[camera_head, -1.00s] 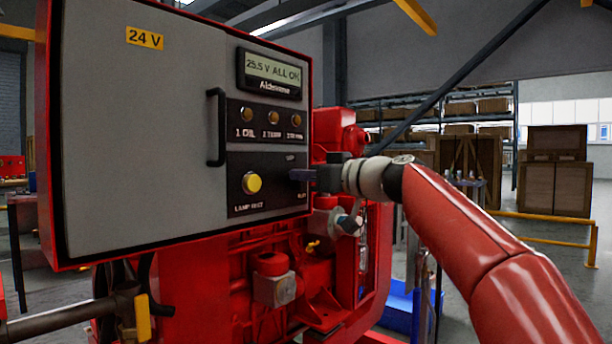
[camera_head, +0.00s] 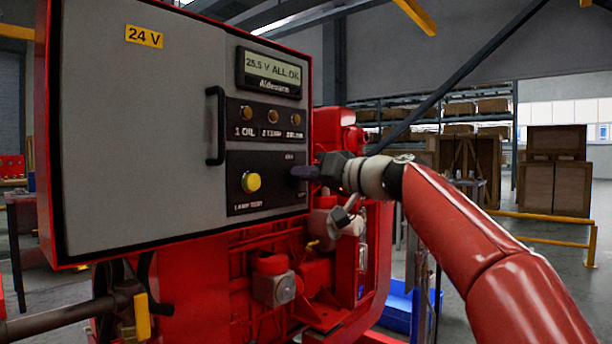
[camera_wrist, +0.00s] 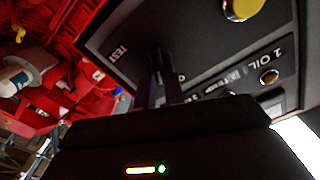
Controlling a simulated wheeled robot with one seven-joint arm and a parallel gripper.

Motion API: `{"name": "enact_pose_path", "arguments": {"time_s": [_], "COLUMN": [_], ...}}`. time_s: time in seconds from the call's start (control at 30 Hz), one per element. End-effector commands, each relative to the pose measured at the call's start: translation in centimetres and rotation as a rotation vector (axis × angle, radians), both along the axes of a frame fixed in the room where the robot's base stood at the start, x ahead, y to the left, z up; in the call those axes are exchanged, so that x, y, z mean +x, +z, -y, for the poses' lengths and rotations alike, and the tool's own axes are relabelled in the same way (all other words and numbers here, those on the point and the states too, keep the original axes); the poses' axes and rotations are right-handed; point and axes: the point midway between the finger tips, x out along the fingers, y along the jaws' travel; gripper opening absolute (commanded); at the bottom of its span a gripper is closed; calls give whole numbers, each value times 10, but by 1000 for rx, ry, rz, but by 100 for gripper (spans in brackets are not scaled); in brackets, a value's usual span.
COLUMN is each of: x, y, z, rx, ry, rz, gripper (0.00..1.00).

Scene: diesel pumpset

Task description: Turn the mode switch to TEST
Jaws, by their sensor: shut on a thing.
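My gripper (camera_head: 304,172) is at the right side of the lower black panel (camera_head: 240,204) on the grey control box. Its dark fingers also show in the wrist view (camera_wrist: 166,88), where they reach the panel face and are shut on the mode switch. The switch knob is mostly hidden by the fingers and in dark shadow, so its pointing direction cannot be read. The TEST label (camera_wrist: 118,52) is on the panel in the wrist view, left of the fingers.
The yellow lamp test button (camera_head: 251,183) is left of my gripper. A row of lamps (camera_head: 272,116) and a display (camera_head: 270,72) sit above, with a black door handle (camera_head: 215,127) to the left. Red engine parts (camera_head: 275,265) lie below.

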Motion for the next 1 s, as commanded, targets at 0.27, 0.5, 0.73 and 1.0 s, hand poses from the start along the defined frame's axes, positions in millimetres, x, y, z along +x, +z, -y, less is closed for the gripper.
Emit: {"name": "enact_pose_path", "arguments": {"time_s": [0.27, 0.5, 0.73, 1.0], "x": [2, 3, 5, 5], "y": [-1, -3, -5, -7], "z": [2, 3, 4, 4], "rx": [162, 302, 435, 574], "ry": [-1, -2, -3, -2], "rz": [-206, -387, -558, -735], "gripper": [0, 0, 0, 0]}}
